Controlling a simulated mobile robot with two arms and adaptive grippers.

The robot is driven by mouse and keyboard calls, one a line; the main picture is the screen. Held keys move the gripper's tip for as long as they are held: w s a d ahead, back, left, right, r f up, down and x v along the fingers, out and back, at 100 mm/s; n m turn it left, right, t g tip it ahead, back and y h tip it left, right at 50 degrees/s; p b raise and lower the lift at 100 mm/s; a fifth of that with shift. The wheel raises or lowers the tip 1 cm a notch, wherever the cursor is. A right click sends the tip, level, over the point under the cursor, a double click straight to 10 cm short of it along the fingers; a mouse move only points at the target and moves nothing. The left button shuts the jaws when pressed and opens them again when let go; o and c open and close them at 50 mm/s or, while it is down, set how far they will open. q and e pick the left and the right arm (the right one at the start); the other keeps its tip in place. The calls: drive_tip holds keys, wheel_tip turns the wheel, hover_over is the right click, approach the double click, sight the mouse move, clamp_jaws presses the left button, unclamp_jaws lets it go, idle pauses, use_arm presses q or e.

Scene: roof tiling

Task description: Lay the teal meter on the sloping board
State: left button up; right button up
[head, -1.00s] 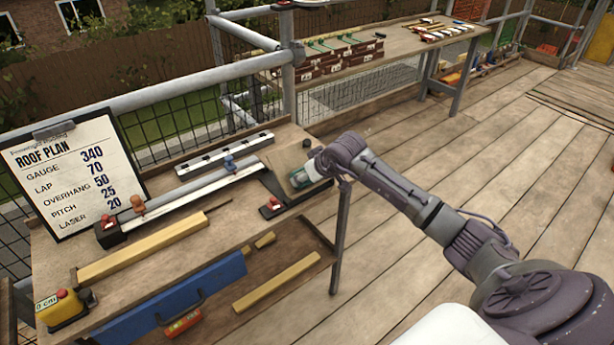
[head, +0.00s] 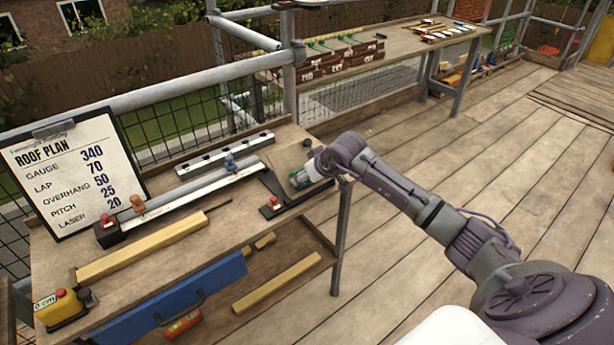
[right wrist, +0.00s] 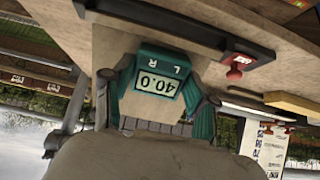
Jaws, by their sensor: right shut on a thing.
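The teal meter (right wrist: 160,72) fills the middle of the right wrist view, its display reading 40.0. My right gripper (right wrist: 160,100) is shut on it, with a finger at each side. In the head view the teal meter (head: 302,178) is small and partly hidden by my right gripper (head: 312,168). It is at the tan sloping board (head: 282,156), at the right end of the workbench. I cannot tell whether the meter touches the board. A dark stand with a red knob (head: 273,203) is at the board's near side. My left gripper is not in view.
The workbench (head: 165,232) holds a rail with a blue slider (head: 230,163), a yellow wooden strip (head: 142,252), a yellow gauge box (head: 65,306) and the roof plan board (head: 75,178). A second table (head: 400,42) with tiles and tools stands behind. The deck at right is clear.

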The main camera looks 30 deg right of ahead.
drive_tip(key=shift+s+f, duration=0.25)
drive_tip(key=shift+s, duration=0.05)
idle(0.4)
drive_tip(key=o, duration=1.1)
drive_tip(key=shift+p+v, duration=0.3)
drive_tip(key=shift+v, duration=0.75)
drive_tip(key=p+v, duration=0.1)
drive_tip(key=v, duration=0.4)
drive_tip(key=shift+p, duration=0.35)
